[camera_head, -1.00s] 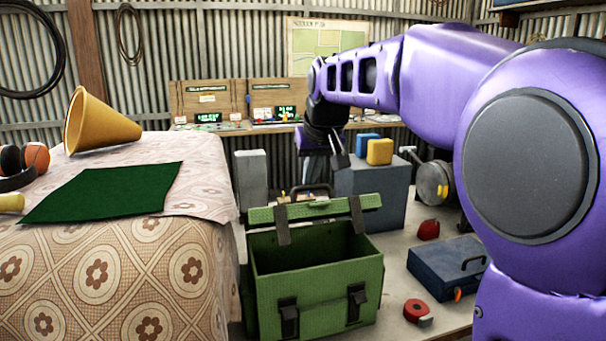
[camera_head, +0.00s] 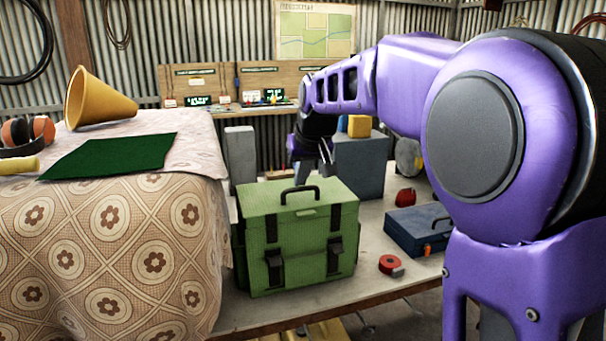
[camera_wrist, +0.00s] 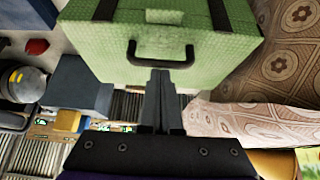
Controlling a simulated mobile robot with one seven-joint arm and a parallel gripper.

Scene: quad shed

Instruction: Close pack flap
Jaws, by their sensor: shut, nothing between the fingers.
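The green pack (camera_head: 298,250) stands upright on the low platform, right of the cloth-covered table. Its flap (camera_head: 290,204) lies down over the top, with a dark carry handle (camera_head: 300,194) on it and straps running down to the front buckles. My gripper (camera_head: 325,152) is just behind and above the pack, fingers together and empty. In the wrist view the closed fingers (camera_wrist: 160,78) point at the pack's flap (camera_wrist: 170,40), close to the dark handle (camera_wrist: 160,60). I cannot tell whether they touch it.
A dark blue case (camera_head: 418,230), a red tape roll (camera_head: 390,265) and a red object (camera_head: 405,197) lie right of the pack. A grey-blue box (camera_head: 360,165) stands behind. The patterned table (camera_head: 110,240) is close on the left.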

